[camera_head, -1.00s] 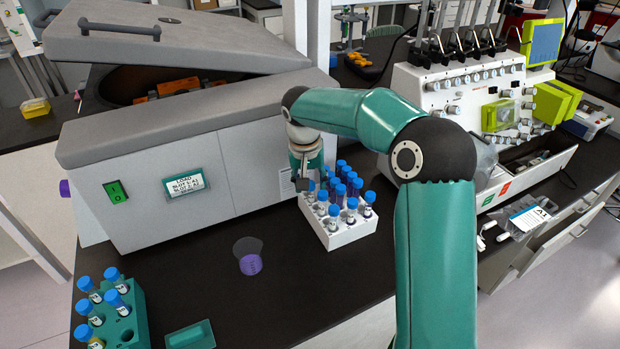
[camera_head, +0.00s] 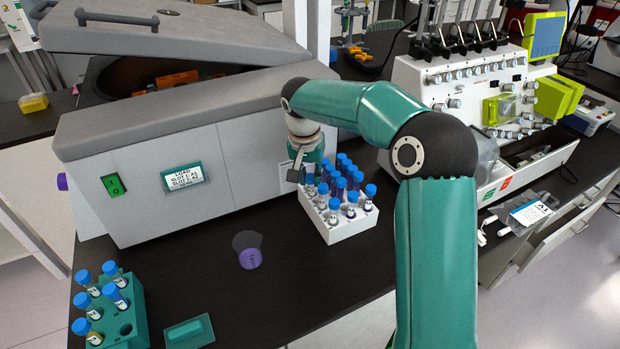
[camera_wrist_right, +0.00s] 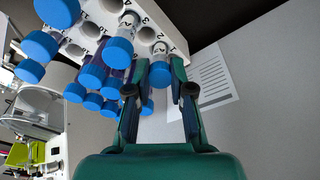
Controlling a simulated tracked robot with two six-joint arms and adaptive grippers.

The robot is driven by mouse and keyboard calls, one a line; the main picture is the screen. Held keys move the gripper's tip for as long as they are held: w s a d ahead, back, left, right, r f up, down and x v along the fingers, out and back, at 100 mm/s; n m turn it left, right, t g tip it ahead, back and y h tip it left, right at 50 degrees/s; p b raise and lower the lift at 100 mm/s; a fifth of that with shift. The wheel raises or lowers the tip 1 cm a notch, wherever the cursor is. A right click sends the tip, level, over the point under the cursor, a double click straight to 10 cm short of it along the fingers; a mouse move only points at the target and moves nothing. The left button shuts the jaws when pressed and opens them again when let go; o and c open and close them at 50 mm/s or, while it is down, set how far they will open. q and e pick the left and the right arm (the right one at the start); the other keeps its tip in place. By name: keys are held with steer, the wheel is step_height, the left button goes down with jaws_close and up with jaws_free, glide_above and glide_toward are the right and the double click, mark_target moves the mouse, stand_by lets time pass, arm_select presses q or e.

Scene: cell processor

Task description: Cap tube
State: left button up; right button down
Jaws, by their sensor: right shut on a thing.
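A white rack (camera_head: 352,234) stands on the bench in front of the large grey machine. It holds several tubes with blue caps (camera_head: 351,197). My right gripper (camera_head: 297,176) is low at the rack's back-left corner. In the right wrist view, its two fingers (camera_wrist_right: 160,88) stand either side of one blue-capped tube (camera_wrist_right: 160,73) at the rack's edge, and they are shut on it. That tube still looks to be in or very near its hole. Other blue caps (camera_wrist_right: 117,52) crowd close to the left finger. My left gripper is not in view.
The grey machine (camera_head: 150,210) with its raised lid is right behind my gripper. A green rack (camera_head: 138,315) with several blue-capped tubes stands front left, near a small green tray (camera_head: 190,332) and a clear cup with purple contents (camera_head: 250,257). The bench between is clear.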

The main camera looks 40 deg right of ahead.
steer(key=m, duration=0.2)
steer(key=shift+f+m+b, duration=0.1)
steer(key=shift+m+b, duration=0.3)
steer(key=shift+m, duration=0.5)
steer(key=shift+m+b, duration=0.5)
steer(key=shift+m, duration=0.4)
steer(key=m+b, duration=0.1)
steer(key=m, duration=0.1)
steer(key=shift+w+m, duration=0.1)
steer(key=shift+m, duration=1.2)
